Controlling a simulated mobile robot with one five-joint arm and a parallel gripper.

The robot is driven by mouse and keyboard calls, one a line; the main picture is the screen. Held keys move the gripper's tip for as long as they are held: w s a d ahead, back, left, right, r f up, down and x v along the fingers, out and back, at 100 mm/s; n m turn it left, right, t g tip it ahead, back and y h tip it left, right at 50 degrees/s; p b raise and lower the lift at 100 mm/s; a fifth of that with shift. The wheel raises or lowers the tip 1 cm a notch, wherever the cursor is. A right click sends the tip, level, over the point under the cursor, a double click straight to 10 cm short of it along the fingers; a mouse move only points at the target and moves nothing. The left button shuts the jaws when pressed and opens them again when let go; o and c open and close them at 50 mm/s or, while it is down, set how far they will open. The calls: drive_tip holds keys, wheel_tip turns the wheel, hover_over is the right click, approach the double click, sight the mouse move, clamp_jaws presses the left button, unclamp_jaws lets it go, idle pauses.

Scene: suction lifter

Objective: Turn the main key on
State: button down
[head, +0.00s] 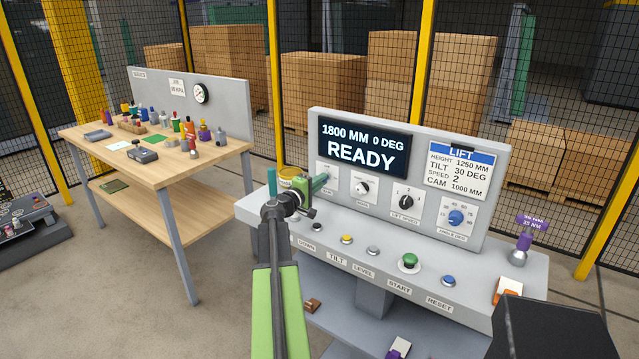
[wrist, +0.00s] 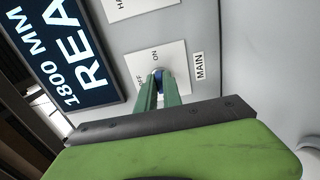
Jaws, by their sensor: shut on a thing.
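The main key (wrist: 160,77) shows as a small dark blue piece between my gripper's fingertips (wrist: 157,82) in the wrist view. It sits on a white plate (wrist: 174,57) printed ON and OFF, with a MAIN label (wrist: 199,67) beside it. My gripper is shut on the key. The fingers hide much of it, so I cannot tell its exact angle. In the head view my gripper (head: 321,184) reaches the left end of the control panel (head: 312,128), below the lit display (head: 363,149), which reads 1800 MM, 0 DEG and READY.
Knobs for lift speed (head: 404,202) and angle (head: 456,218) are to the right. Below, a row of buttons includes a green start button (head: 409,260) and a blue reset button (head: 448,281). A wooden workbench (head: 165,176) with small items stands at the left.

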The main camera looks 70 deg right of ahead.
drive_tip(key=shift+w, duration=0.25)
drive_tip(key=c, duration=1.6)
unclamp_jaws()
drive_tip(key=shift+o, duration=0.5)
drive_tip(key=shift+s, duration=0.1)
drive_tip(key=shift+a, duration=0.1)
drive_tip(key=v, duration=1.7)
drive_tip(key=shift+a, duration=0.2)
